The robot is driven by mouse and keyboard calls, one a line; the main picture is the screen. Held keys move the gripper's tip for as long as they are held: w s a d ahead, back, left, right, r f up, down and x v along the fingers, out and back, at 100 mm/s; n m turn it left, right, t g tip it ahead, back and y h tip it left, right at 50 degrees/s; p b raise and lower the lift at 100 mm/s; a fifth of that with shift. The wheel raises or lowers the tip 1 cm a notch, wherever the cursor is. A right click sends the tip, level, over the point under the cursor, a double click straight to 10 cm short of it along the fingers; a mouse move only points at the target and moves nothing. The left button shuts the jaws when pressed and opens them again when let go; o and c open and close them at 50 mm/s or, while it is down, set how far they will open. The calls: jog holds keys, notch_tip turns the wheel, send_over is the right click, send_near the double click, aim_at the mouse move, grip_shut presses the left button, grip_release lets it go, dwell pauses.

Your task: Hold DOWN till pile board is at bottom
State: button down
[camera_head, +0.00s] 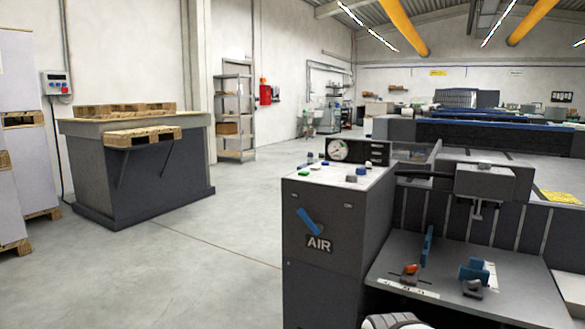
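A dark grey machine cabinet (325,240) stands right of centre, with an AIR label and a blue lever on its front. Its light top panel (336,180) carries several small buttons, among them a green button (303,173) and a blue button (362,171). I cannot read which one is DOWN. A flat grey board (425,262) lies to the right, below the machine's head; I cannot tell for sure whether it is the pile board. No paper pile shows on it. A pale rounded part at the bottom edge may be my arm. My gripper does not show.
A round gauge (338,151) stands behind the buttons. Blue and dark clamps (474,274) sit on the board. A dark counter (140,170) with wooden pallets (125,110) stands at left, near tall wrapped stacks. Shelves (234,115) are at the back. The concrete floor (190,270) between is clear.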

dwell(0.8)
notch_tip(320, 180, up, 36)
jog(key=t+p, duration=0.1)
jog(key=p, duration=3.2)
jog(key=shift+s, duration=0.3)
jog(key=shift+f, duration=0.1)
